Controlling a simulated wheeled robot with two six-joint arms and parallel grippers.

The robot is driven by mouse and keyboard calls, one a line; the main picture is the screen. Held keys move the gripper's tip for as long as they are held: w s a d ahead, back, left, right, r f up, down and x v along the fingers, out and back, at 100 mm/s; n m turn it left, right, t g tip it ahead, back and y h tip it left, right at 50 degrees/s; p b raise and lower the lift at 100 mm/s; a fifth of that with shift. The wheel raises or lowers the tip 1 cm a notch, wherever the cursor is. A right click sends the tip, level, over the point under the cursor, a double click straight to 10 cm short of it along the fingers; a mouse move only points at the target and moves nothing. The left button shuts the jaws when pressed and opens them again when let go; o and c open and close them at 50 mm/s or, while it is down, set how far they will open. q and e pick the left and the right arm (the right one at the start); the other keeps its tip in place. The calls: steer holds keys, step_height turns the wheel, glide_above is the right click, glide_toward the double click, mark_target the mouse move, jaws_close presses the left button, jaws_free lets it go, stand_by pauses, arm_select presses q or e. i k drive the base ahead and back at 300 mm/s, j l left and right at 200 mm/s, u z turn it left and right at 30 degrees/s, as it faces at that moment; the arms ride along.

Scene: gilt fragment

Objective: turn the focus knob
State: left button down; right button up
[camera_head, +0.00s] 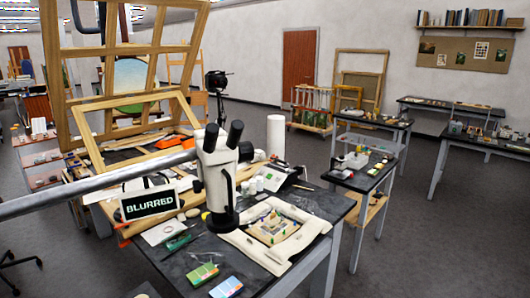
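A microscope (217,172) with a white body, two dark eyepieces and a dark lower part stands over the near worktable. A small dark part (197,187) sits on the left side of its body; I cannot tell if this is the focus knob. A small sign (149,204) to its left reads "BLURRED". Neither of my grippers can be made out in the head view.
A long grey rod (90,188) crosses from the left edge to the microscope. A pale tray (312,227) with a gilt fragment lies right of the microscope on the dark worktable (187,268). Color cards (203,273) lie in front. A wooden frame (90,150) stands behind.

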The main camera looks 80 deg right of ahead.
mark_target(246, 149)
steer(key=k+l+z, duration=0.1)
steer(key=l+z, duration=0.3)
steer(key=k+l+z, duration=0.1)
steer(key=z, duration=0.3)
steer(key=l+z, duration=0.4)
steer(key=l, duration=2.35)
